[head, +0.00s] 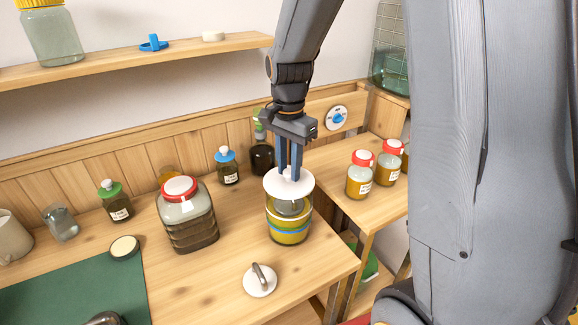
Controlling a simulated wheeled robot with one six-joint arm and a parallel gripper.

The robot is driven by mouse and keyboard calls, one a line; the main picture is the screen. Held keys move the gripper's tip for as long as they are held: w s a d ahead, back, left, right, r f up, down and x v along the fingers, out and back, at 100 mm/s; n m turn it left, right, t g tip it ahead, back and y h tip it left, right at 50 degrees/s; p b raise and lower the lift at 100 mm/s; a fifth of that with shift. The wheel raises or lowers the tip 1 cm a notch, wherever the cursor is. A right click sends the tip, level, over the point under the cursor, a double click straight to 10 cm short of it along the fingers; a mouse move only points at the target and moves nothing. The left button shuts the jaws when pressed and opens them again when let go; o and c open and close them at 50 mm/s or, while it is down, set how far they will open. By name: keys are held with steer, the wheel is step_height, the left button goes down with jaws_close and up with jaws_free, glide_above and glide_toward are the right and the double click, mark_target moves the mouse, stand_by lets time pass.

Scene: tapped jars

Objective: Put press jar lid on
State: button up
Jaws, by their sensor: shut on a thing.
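My gripper (289,172) points straight down with its blue fingers shut on the middle of a round white lid (303,186). The part between the fingers is hidden. The lid is about level, directly over the press jar (288,236), a clear jar with yellow-green contents and a blue band. The jar stands upright near the right end of the wooden counter.
A white disc with a metal handle (260,283) lies in front of the jar. A large red-lidded jar (187,222) stands to the left, and dark bottles (262,158) behind. A green mat (75,290) lies front left.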

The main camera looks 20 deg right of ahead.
steer(key=shift+f+b, duration=0.35)
steer(key=shift+f, duration=0.55)
stand_by(0.3)
steer(key=o, duration=1.1)
steer(key=shift+r+b, duration=0.9)
steer(key=shift+r, duration=3.05)
